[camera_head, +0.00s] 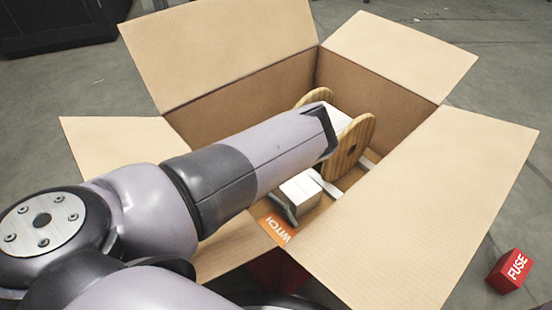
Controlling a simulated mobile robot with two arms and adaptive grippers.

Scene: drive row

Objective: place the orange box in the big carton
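The big carton (405,210) stands open with its flaps spread outward. An orange box (275,229) with white lettering ending in "WITCH" shows inside it, low at the near wall. Only a small part shows; the near flap and my arm hide the rest. My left arm comes in from the left and reaches over the carton. Its dark end, the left gripper (326,131), is above the carton's inside, up and right of the orange box in the picture. Its fingers cannot be made out clearly, nor whether they hold anything. My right gripper is not in view.
A wooden spool (351,147) with a pale core stands in the carton. A white block-like thing (301,189) with grey strips beside it lies near the orange box. Grey floor is free beyond the carton.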

